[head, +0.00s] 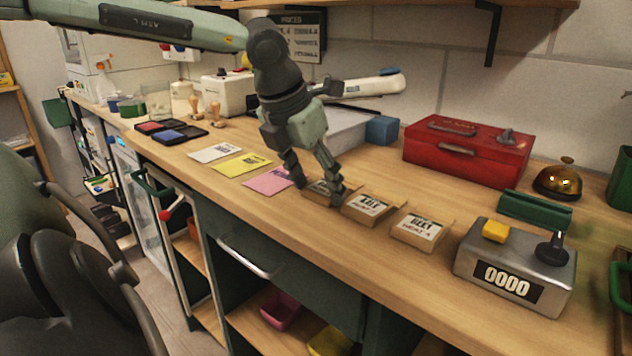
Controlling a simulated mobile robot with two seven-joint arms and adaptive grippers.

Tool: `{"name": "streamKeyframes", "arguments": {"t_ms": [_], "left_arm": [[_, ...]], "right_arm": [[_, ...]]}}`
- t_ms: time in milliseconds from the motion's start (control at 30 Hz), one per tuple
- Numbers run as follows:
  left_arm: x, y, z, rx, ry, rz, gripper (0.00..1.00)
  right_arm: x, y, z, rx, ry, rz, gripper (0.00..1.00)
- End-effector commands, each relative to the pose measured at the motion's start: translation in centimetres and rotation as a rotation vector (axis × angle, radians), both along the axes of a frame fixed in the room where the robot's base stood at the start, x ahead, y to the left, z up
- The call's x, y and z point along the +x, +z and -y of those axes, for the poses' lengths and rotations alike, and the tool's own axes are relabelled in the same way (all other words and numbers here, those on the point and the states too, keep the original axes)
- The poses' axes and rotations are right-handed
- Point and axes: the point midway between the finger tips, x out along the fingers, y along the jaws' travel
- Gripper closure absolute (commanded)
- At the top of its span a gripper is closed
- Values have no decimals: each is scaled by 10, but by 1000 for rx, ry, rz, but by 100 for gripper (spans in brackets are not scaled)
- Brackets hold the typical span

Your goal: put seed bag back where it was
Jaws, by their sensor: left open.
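Small tan seed bags lie in a row along the front of the wooden counter. The leftmost bag (318,188) is mostly covered by my left gripper (320,193), so its label cannot be read. The bag beside it (367,208) has a white label that seems to read KALE. The rightmost bag (420,230) is labelled BEET. My left gripper points down with its fingers apart, one on each side of the leftmost bag. Its fingertips are at about the bag's height; contact cannot be told. My right gripper is not in view.
Pink (269,181), yellow (241,164) and white (214,152) cards lie left of the bags. A red toolbox (466,152) stands behind them. A grey counter device (514,267), green block (534,209) and brass bell (557,181) are to the right. The counter's front edge runs close by.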

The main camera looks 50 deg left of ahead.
Motion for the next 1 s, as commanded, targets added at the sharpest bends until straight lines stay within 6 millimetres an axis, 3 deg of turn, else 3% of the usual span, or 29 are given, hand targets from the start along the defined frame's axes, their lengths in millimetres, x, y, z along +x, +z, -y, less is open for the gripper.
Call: {"name": "streamKeyframes", "arguments": {"t_ms": [67,500,700,1000], "left_arm": [[-1,7,0,1,0,2,39],[-37,93,3,1,1,4,39],[-45,110,5,0,-1,1,39],[-46,113,5,0,-1,-1,39]], "right_arm": [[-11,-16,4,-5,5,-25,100],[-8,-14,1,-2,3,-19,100],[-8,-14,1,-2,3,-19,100],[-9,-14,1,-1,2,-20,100]]}}
